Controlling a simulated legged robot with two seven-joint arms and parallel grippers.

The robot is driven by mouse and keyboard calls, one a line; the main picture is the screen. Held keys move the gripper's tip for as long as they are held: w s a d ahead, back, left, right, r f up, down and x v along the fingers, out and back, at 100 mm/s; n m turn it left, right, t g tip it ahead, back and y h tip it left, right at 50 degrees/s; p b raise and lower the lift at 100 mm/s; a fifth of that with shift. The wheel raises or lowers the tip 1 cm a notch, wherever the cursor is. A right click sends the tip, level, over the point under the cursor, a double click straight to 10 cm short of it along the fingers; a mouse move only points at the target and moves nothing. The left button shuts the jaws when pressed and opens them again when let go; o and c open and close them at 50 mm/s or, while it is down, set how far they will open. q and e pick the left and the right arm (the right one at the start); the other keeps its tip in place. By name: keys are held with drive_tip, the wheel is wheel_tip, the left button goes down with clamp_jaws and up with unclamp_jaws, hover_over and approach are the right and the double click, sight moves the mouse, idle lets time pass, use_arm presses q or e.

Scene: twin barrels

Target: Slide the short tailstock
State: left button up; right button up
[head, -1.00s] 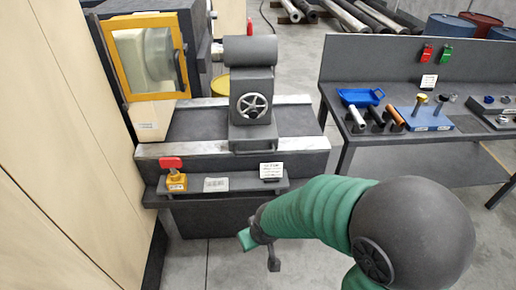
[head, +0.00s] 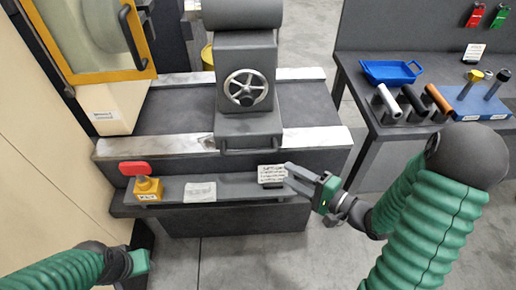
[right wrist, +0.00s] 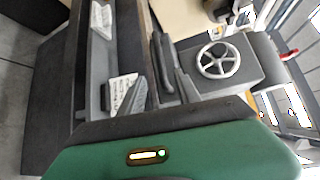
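The short tailstock (head: 230,122) is a dark grey block with a spoked handwheel (head: 245,87) and a bar handle (head: 250,145) low on its front. It stands on the lathe bed and also shows in the right wrist view (right wrist: 240,72). My right gripper (head: 290,173) is open and empty, in front of the bed beside the white card, below and right of the bar handle and apart from it. My left gripper (head: 140,262) is at the lower left, off the bed; its fingers cannot be made out.
A yellow-framed door (head: 150,50) stands at the left. A bench at the right holds a blue tray (head: 390,72) and several cylinders. Pale rails (head: 170,146) edge the bed.

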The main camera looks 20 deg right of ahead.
sight(251, 154)
drive_tip(key=b+x, duration=0.3)
drive_tip(key=x, duration=1.2)
drive_tip(key=shift+w+d+f, duration=0.1)
drive_tip(key=shift+w, duration=0.25)
use_arm(q)
drive_tip(key=f, duration=0.3)
drive_tip(key=shift+a+f, duration=0.15)
drive_tip(key=shift+a, duration=0.2)
use_arm(e)
drive_tip(key=shift+a, duration=0.35)
drive_tip(key=shift+c, duration=0.3)
drive_tip(key=shift+d, duration=0.15)
drive_tip(key=c, duration=0.7)
use_arm(q)
drive_tip(key=shift+d, duration=0.1)
use_arm(e)
clamp_jaws()
drive_tip(key=shift+s+f, duration=0.1)
drive_tip(key=shift+f, duration=0.05)
